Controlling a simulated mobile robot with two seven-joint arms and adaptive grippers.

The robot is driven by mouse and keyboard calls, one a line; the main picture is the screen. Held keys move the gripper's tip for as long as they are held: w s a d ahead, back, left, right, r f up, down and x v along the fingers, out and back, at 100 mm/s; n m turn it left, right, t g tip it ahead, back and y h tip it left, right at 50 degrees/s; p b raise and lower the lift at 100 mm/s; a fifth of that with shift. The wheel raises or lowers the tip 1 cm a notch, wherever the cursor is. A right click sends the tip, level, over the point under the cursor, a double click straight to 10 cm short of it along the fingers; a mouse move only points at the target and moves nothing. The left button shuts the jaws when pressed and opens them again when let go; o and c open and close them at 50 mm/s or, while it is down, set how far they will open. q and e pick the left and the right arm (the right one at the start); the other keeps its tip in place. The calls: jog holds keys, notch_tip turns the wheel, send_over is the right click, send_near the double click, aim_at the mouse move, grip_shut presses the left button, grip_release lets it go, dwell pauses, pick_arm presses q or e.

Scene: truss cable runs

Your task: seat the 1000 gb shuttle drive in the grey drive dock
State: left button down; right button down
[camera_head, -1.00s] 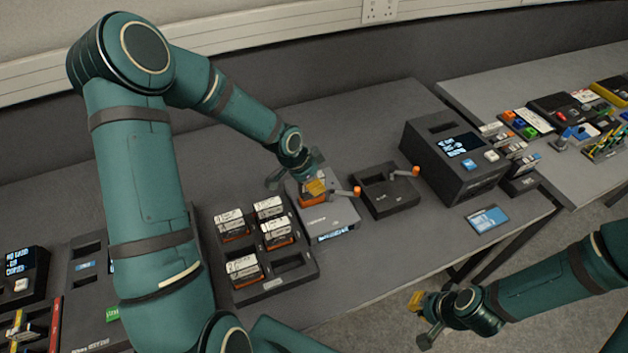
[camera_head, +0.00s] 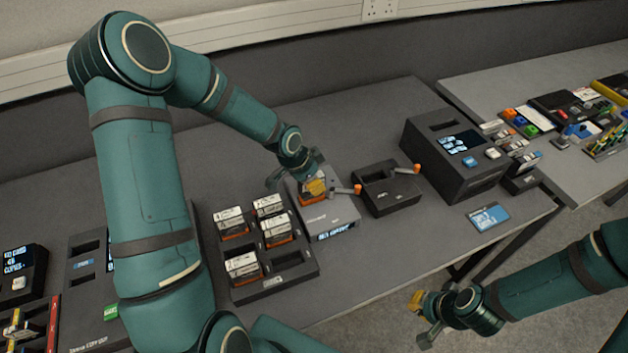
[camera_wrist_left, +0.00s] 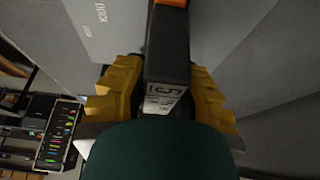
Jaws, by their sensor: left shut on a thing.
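The grey drive dock (camera_head: 331,220) sits on the dark bench, with a lit display on its front and an orange-tipped lever at its right side. My left gripper (camera_head: 313,189) is over the dock's rear part, its yellow fingers shut on a shuttle drive. In the left wrist view the drive (camera_wrist_left: 167,62) is a dark block with a white label and orange end, between the yellow fingers (camera_wrist_left: 160,95). The orange end is close to the dock's top (camera_wrist_left: 98,25); I cannot tell how far it is inserted. My right gripper (camera_head: 420,312) hangs beyond the bench's front edge; its opening is unclear.
A dark tray (camera_head: 275,285) with several white-labelled drives stands left of the dock. A black dock (camera_head: 388,190) with its own orange-tipped lever is on the right, then a large dark unit (camera_head: 455,150) with a display. A blue card (camera_head: 489,217) lies near the front edge.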

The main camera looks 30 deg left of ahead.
pick_arm(q)
jog(key=shift+f+b, duration=0.3)
jog(key=shift+f, duration=0.15)
jog(key=shift+c, duration=2)
grip_release()
jog(key=shift+r, duration=0.1)
jog(key=shift+r+p, duration=2.9)
jog(key=shift+r, duration=0.8)
